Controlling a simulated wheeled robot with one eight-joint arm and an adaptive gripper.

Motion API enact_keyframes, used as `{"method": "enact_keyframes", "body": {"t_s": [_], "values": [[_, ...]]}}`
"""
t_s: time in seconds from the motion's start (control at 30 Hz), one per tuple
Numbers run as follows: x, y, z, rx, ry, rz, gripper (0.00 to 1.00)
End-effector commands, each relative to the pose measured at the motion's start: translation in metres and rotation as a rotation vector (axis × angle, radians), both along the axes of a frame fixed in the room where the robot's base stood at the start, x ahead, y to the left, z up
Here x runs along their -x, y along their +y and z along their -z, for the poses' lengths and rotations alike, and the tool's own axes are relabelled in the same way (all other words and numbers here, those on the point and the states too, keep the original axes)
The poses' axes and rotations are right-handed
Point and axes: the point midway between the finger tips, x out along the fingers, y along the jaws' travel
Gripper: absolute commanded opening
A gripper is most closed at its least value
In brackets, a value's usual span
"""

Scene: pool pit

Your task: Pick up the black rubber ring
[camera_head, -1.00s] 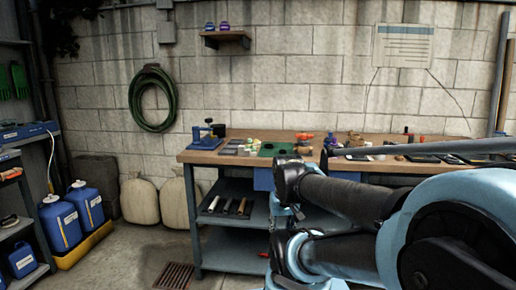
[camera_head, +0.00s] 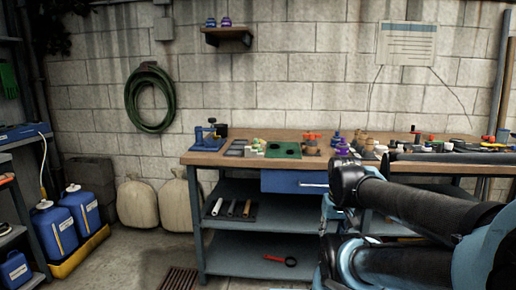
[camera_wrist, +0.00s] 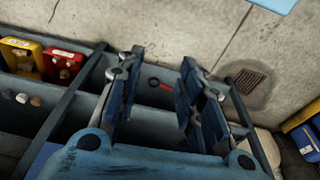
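A small black item (camera_head: 276,146), perhaps the black rubber ring, lies on the green mat (camera_head: 289,154) on the workbench; it is too small to tell. A red item with a dark round end (camera_head: 290,261) lies on the lower shelf (camera_head: 235,262). The red item also shows in the wrist view (camera_wrist: 160,85), beyond my fingers. My gripper (camera_wrist: 158,80) is open, its blue fingers wide apart with nothing between them. It points down toward the shelves and floor. In the head view only my arm shows clearly, in front of the bench's right part.
The workbench (camera_head: 222,157) holds a blue vise (camera_head: 207,138), purple-capped bottles and several small parts. A blue drawer (camera_head: 292,181) hangs under its top. Tubes lie on the middle shelf (camera_head: 275,200). Blue jugs (camera_head: 57,230) and sacks (camera_head: 137,203) stand left. Floor in front is clear.

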Motion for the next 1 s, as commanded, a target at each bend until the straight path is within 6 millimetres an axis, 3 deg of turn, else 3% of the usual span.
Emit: {"method": "enact_keyframes", "body": {"t_s": [0.03, 0.1, 0.17, 0.37, 0.7, 1.0], "values": [[0.002, 0.000, -0.002, -0.001, -0.003, 0.002, 0.49], [0.006, 0.002, -0.007, -0.013, -0.013, 0.016, 0.60], [0.001, 0.006, -0.011, -0.035, -0.017, 0.043, 0.60], [-0.039, 0.033, -0.041, -0.198, -0.022, 0.246, 0.60], [-0.138, 0.084, -0.104, -0.573, 0.044, 0.710, 0.60], [-0.237, 0.115, -0.154, -0.896, 0.205, 1.108, 0.60]]}}
